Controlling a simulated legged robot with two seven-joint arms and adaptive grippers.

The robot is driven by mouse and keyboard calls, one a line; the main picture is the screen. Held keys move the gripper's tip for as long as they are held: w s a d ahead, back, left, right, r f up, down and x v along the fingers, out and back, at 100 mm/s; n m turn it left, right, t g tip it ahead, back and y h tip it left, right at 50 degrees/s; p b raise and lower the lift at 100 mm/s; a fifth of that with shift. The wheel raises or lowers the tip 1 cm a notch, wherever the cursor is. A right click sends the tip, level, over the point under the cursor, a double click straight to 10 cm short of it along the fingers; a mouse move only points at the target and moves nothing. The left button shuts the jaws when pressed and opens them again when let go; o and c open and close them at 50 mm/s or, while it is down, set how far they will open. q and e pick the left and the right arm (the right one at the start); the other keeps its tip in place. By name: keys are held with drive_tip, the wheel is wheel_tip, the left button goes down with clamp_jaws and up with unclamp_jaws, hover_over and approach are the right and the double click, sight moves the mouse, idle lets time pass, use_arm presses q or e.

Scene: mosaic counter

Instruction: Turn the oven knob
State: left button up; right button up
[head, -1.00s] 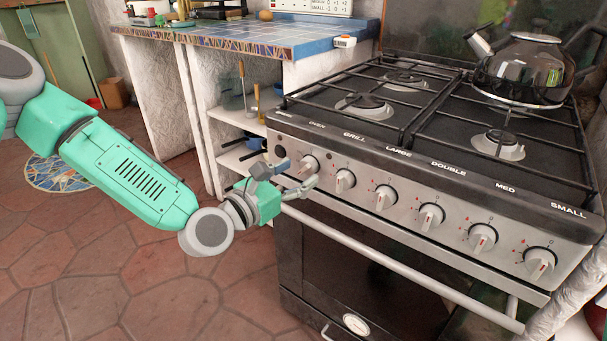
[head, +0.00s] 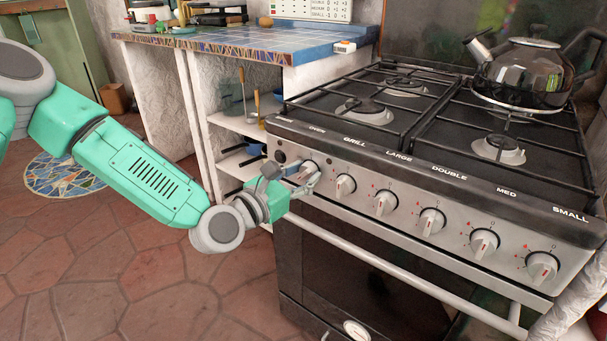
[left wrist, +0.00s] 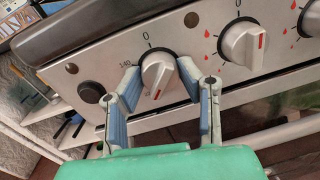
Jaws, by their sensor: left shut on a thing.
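The oven knob (head: 308,170) is the leftmost of the row of round silver knobs on the stove's front panel, under the OVEN label. In the left wrist view the oven knob (left wrist: 159,74) sits between the two fingers, with its red mark toward the lower edge and "0" and "140" printed around it. My left gripper (head: 302,180) reaches in from the left and is shut on this knob. Its blue-padded fingers also show in the left wrist view (left wrist: 160,84), one on each side of the knob. My right gripper is not in view.
The grill knob (head: 345,185) is close on the right of the oven knob. A long oven door handle (head: 400,265) runs below the panel. A black button (left wrist: 91,92) lies left of the knob. A kettle (head: 525,72) stands on the back right burner.

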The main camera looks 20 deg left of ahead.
use_arm(q)
drive_tip(key=m+p, duration=0.1)
drive_tip(key=m, duration=0.3)
drive_tip(key=shift+p, duration=0.3)
drive_tip(key=m+p, duration=0.1)
drive_tip(key=m, duration=0.2)
drive_tip(key=shift+y, duration=0.3)
drive_tip(key=m+p, duration=0.2)
drive_tip(key=m, duration=0.2)
drive_tip(key=shift+m, duration=0.4)
drive_tip(key=m+p, duration=0.2)
drive_tip(key=m, duration=0.1)
drive_tip(key=shift+s+d+y, duration=0.1)
drive_tip(key=shift+y, duration=0.2)
drive_tip(key=m+p, duration=0.2)
drive_tip(key=m, duration=0.4)
drive_tip(key=shift+f+y, duration=0.1)
drive_tip(key=shift+y, duration=0.2)
drive_tip(key=m+p, duration=0.1)
drive_tip(key=m, duration=0.1)
drive_tip(key=m+p, duration=0.1)
drive_tip(key=m, duration=0.2)
drive_tip(key=shift+s+f+m+y, duration=0.15)
drive_tip(key=shift+f+m+y, duration=0.05)
drive_tip(key=shift+m+y, duration=0.1)
